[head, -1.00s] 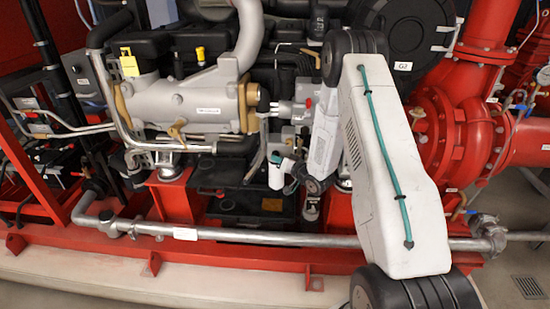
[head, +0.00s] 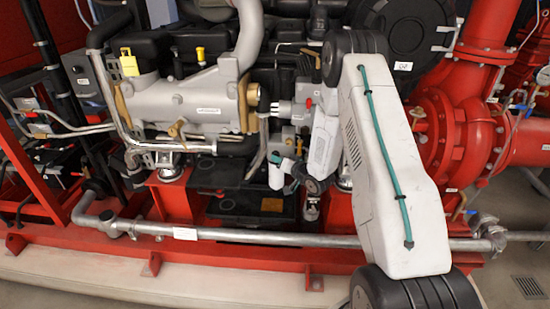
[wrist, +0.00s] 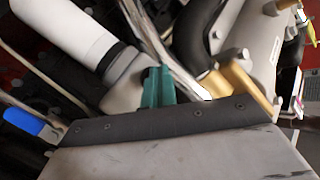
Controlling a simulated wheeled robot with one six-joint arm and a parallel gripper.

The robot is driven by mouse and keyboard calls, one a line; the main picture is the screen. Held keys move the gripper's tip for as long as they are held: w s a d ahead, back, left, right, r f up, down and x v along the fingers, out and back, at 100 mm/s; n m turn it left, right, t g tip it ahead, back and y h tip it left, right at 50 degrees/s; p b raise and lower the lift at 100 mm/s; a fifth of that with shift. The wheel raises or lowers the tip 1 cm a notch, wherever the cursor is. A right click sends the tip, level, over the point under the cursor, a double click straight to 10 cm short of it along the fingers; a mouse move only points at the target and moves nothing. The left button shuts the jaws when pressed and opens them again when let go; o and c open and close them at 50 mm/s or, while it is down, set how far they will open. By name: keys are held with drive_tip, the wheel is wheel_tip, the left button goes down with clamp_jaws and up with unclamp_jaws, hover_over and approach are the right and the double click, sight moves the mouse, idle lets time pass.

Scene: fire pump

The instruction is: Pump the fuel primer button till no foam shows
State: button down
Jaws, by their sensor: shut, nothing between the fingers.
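My gripper (head: 275,158) is at the fuel filter, with its teal fingers together and nothing between them. In the wrist view the teal fingertips (wrist: 156,72) lie over the edge of the grey filter head (wrist: 126,82); I cannot tell whether they touch it. The white filter canister (wrist: 70,32) with its black collar runs to the upper left. In the head view the white canister (head: 276,178) hangs below the grey head (head: 288,138), just beside the gripper. I cannot make out the primer button, which may be hidden by the fingers. No foam can be seen.
A black hose (wrist: 213,40) and brass fitting (wrist: 240,88) are close right of the fingers. A blue handle (wrist: 25,122) is at the left. In the head view, a grey pipe (head: 250,238) runs along the red frame below my arm, and the red pump (head: 450,140) stands right.

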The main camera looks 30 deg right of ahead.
drive_tip(key=shift+s+a, duration=0.5)
drive_tip(key=shift+s, duration=0.3)
drive_tip(key=shift+s+a, duration=0.7)
drive_tip(key=shift+s, duration=0.35)
drive_tip(key=shift+s+a, duration=0.7)
drive_tip(key=shift+s, duration=0.3)
